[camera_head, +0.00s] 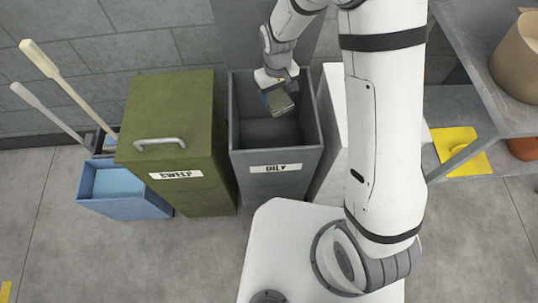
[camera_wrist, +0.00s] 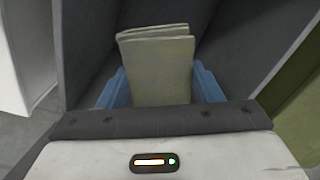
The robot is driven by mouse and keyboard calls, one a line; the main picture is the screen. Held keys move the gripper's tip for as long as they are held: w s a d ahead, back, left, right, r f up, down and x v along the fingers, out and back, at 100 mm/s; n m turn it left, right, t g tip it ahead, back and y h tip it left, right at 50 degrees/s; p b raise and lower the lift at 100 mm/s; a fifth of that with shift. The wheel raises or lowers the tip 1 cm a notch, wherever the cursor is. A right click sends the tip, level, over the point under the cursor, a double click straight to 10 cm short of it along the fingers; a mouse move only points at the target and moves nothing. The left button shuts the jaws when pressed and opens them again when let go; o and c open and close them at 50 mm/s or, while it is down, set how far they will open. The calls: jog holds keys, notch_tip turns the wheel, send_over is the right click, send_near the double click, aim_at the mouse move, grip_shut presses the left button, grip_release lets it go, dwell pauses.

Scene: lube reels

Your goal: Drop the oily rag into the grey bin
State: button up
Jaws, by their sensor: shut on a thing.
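The grey bin (camera_head: 277,184) stands open at the centre, with a label reading "OILY" on its front. The oily rag (camera_head: 280,102) is a folded, dull greenish cloth. My gripper (camera_head: 270,95) is shut on it and holds it at the mouth of the bin, towards the back. In the wrist view the rag (camera_wrist: 158,70) stands between the two blue fingers of my gripper (camera_wrist: 158,88), with the dark inside walls of the grey bin (camera_wrist: 225,50) around it. The bottom of the bin is in shadow.
A green lidded bin (camera_head: 172,120) labelled "SWEEP" stands close on the left. A white bin (camera_head: 330,160) stands close on the right, partly behind my arm. A grey shelf (camera_head: 490,80) is at the far right.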

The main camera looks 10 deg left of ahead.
jog(key=o, duration=1.1)
jog(key=shift+c, duration=0.2)
jog(key=shift+r, duration=3.9)
jog(key=shift+d+r, duration=0.1)
